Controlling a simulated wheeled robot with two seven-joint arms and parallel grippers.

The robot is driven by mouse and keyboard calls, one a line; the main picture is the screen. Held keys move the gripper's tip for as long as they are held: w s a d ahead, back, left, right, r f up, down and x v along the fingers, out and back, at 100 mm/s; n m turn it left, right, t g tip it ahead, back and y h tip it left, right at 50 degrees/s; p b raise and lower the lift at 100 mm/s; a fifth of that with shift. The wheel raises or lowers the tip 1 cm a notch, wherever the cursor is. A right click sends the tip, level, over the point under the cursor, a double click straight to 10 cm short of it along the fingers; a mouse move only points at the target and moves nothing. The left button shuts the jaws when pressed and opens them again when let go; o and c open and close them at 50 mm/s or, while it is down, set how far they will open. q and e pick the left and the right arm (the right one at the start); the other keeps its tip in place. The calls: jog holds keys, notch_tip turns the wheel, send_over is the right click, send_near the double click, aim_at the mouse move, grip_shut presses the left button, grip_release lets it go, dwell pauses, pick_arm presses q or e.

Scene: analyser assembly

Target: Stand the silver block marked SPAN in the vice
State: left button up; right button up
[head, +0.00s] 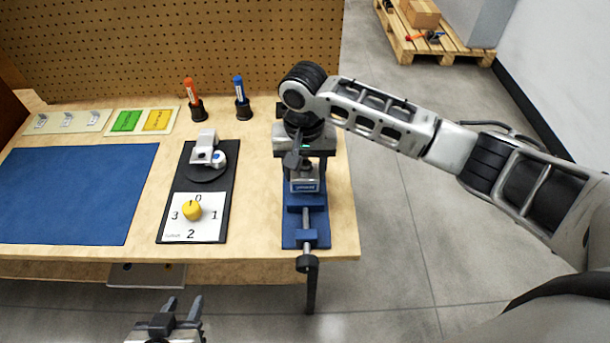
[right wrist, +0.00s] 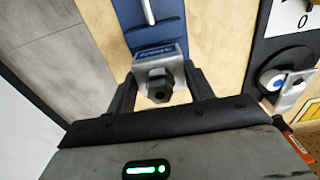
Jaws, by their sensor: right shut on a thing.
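My right gripper (head: 304,168) is shut on a silver block (head: 304,185) with a blue label; the lettering is too small to read surely. In the right wrist view the block (right wrist: 160,72) sits between the fingers (right wrist: 160,85), with a dark hexagonal knob facing the camera. The blue vice (head: 306,236) is at the table's right end, its screw and handle toward the front. The block is over the rear part of the vice; whether it rests between the jaws is hidden. My left gripper (head: 182,304) is open and empty, in front of the table.
A black-based unit (head: 178,217) with a yellow dial and a white fixture stands left of the vice. A blue mat (head: 72,192) covers the left. Orange (head: 194,99) and blue (head: 241,95) markers stand behind, near a green-and-yellow card (head: 142,121) and the pegboard.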

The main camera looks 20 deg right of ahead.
aim_at(305, 177)
jog(key=shift+w+d+f, duration=0.1)
jog(key=shift+w+f, duration=0.1)
notch_tip(305, 177, down, 2)
jog(key=shift+w+f, duration=0.15)
jog(key=shift+f, duration=0.55)
jog(key=shift+f, duration=0.15)
jog(key=o, duration=1.1)
jog(key=shift+o, duration=0.2)
jog(key=shift+d, duration=0.1)
notch_tip(305, 177, up, 12)
jog(key=shift+r, duration=0.15)
